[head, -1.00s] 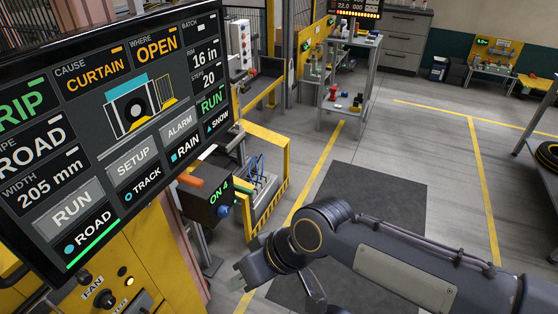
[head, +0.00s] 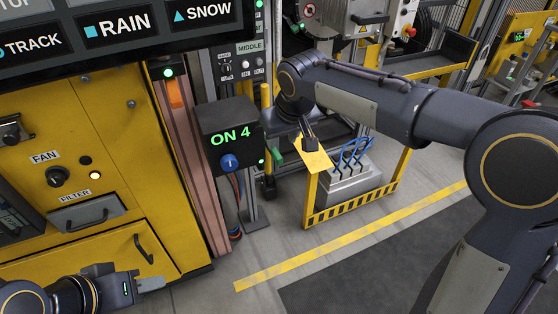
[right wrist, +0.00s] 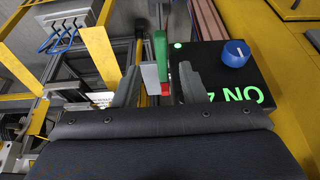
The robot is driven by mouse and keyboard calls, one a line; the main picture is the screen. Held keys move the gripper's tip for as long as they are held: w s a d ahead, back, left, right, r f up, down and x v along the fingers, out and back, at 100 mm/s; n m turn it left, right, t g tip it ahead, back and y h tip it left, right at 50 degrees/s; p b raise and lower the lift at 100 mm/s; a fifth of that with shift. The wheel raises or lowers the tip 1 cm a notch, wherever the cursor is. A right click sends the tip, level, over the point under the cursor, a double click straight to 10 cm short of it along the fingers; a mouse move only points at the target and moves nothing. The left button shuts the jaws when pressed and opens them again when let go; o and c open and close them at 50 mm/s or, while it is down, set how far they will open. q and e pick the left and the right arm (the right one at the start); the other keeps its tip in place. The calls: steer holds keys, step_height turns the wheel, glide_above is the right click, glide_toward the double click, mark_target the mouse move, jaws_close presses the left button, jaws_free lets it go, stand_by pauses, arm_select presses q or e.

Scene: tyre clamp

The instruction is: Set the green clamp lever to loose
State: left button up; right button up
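The green clamp lever (head: 277,157) shows small in the head view, just right of the black box marked ON 4. In the right wrist view the lever (right wrist: 160,55) is an upright green bar with a red piece below it and a grey plate beside it. My right gripper (head: 308,140) is near it, to its right in the head view. In the right wrist view its fingers (right wrist: 158,85) are apart, with the lever showing in the gap beyond them; contact is not visible. My left gripper (head: 150,284) is low at the left, away from the lever; its finger gap is unclear.
The black box (head: 231,136) with a blue knob stands close beside the lever. A yellow frame (head: 312,187) around a grey block with blue hoses is below my right gripper. A yellow cabinet (head: 110,130) fills the left. Open floor (head: 255,260) lies in front.

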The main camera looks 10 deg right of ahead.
mark_target(277, 154)
steer(key=b+x, duration=0.1)
steer(key=x, duration=0.6)
steer(key=shift+a, duration=0.1)
steer(key=shift+c, duration=0.5)
jaws_close()
